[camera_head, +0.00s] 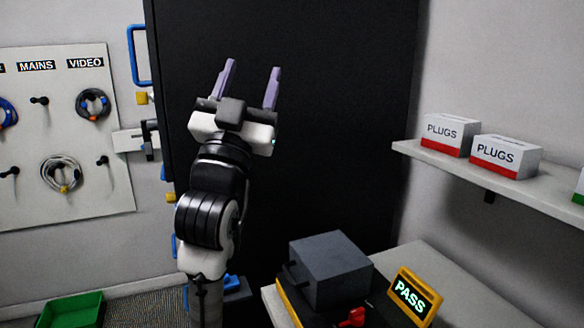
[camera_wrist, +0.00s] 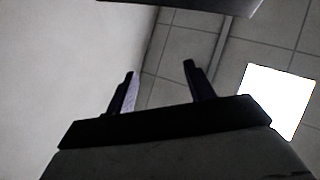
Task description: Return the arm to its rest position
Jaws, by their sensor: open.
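My gripper (camera_head: 248,86) is raised in front of the tall black panel in the head view. Its two purple fingers point up and stand apart, with nothing between them. The arm below it stands nearly upright. In the wrist view, my gripper (camera_wrist: 160,85) shows as two dark, separated fingers with empty space between them. Behind them are a pale wall and a tiled ceiling.
A pegboard (camera_head: 120,190) with hanging cables is at the left. A bench (camera_head: 465,290) at lower right bears a grey box (camera_head: 330,268) and a PASS display (camera_head: 410,296). A shelf (camera_head: 480,178) holds PLUGS boxes (camera_head: 505,155). A green bin (camera_head: 72,310) sits lower left.

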